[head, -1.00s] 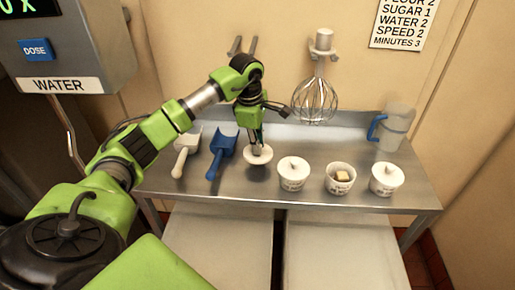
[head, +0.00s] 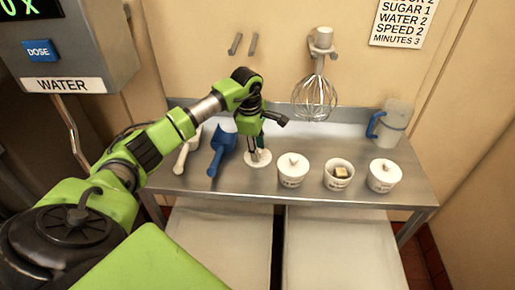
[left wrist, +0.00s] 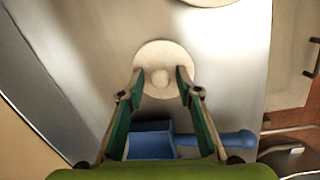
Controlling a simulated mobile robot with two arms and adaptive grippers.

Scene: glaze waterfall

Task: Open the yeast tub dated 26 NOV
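An open white tub (head: 332,184) stands on the steel table with a tan block (head: 341,172) inside. Lidded white tubs stand to its left (head: 292,180) and right (head: 383,185). The printing on the tubs is too small to read. A loose round white lid (head: 267,163) with a knob lies flat on the table left of the tubs; it also shows in the left wrist view (left wrist: 160,52). My left gripper (left wrist: 160,76) is over this lid, its fingers parted on either side of the knob with gaps showing. My right gripper is out of view.
A blue scoop (head: 221,143) lies close left of the lid, with a white scoop (head: 187,147) beyond it. A clear jug (head: 397,124) with a blue handle stands at the back right. A whisk (head: 314,97) hangs above the back edge.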

